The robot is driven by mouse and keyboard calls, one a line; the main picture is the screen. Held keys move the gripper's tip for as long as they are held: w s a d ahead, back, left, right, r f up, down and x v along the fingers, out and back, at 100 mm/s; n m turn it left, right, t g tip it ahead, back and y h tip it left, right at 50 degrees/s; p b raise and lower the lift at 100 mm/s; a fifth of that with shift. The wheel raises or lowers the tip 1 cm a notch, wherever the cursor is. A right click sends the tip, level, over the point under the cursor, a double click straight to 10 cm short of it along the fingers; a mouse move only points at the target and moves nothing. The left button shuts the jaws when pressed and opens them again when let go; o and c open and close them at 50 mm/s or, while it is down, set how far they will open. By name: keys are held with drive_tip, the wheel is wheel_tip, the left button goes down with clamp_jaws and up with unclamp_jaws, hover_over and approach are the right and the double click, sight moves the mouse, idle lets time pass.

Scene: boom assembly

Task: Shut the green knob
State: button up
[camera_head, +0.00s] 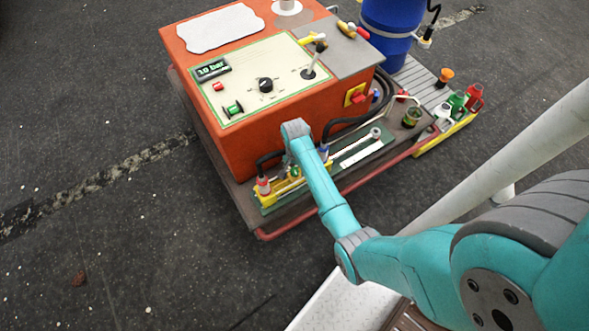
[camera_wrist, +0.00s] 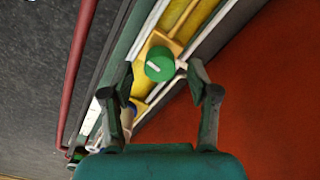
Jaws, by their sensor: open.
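The green knob (camera_wrist: 159,63) shows in the wrist view as a round cap with a pale line on its face. It sits on a yellow block beside pale pipes. My gripper (camera_wrist: 166,80) is open, with one finger at the left of the knob and the other at the right. The knob shows between and just beyond the fingertips, and I cannot tell whether they touch it.
A green plate with pipes (camera_head: 360,153) and a red rail (camera_head: 345,187) run along the machine's front. Black hoses (camera_head: 350,127) hang near my arm. A blue barrel (camera_head: 389,25) and several coloured bottles (camera_head: 458,102) stand at the right. Open floor lies left.

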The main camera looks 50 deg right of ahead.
drive_tip(key=shift+f, duration=0.7)
clamp_jaws()
drive_tip(key=shift+m, duration=0.3)
drive_tip(key=m, duration=0.3)
drive_tip(key=shift+m, duration=2)
